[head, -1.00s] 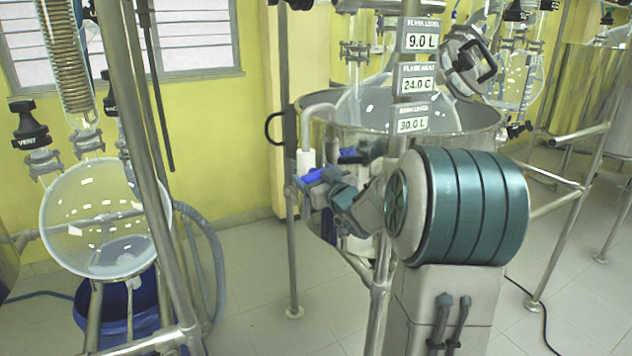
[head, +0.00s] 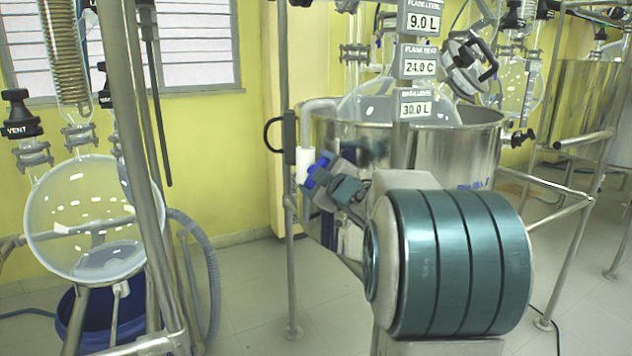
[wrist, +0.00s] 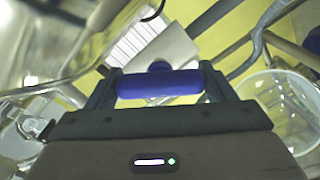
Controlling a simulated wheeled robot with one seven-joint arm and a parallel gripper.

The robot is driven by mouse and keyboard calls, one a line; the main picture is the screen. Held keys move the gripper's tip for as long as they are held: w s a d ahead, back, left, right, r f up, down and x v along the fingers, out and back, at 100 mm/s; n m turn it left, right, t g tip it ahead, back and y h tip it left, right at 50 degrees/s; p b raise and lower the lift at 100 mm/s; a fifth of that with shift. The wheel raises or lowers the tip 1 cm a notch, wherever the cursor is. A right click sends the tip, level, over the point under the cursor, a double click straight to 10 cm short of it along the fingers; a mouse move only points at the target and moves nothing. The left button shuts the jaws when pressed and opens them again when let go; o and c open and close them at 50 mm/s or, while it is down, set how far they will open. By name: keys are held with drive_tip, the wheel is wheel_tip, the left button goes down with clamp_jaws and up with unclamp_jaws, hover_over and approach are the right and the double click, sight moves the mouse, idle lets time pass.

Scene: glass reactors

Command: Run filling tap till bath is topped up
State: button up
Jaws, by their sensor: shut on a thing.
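The bath is an open steel tub (head: 470,135) with a clear flask (head: 360,102) inside it. A grey spout (head: 318,104) bends over its left rim above a white fitting (head: 303,160). The blue tap handle (head: 319,168) is just right of this fitting. My gripper (head: 326,174) is shut on the handle. In the wrist view the blue bar (wrist: 160,84) lies across between the fingers of my gripper (wrist: 160,80). The lower sign (head: 427,104) reads 30.0 L. I cannot make out water at the spout.
More signs above read 9.0 L (head: 420,22) and 24.0 C (head: 420,64). A frame post (head: 150,200) and a round glass vessel (head: 90,220) stand at left over a blue bucket (head: 85,312). A rail (head: 545,190) is at right. Bare floor (head: 265,290) shows between.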

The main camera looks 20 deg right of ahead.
drive_tip(key=shift+n, duration=0.5)
drive_tip(key=o, duration=1)
drive_tip(key=s, duration=0.7)
drive_tip(key=s+p, duration=0.1)
drive_tip(key=s, duration=0.6)
drive_tip(key=shift+d, duration=0.2)
drive_tip(key=shift+w, duration=0.1)
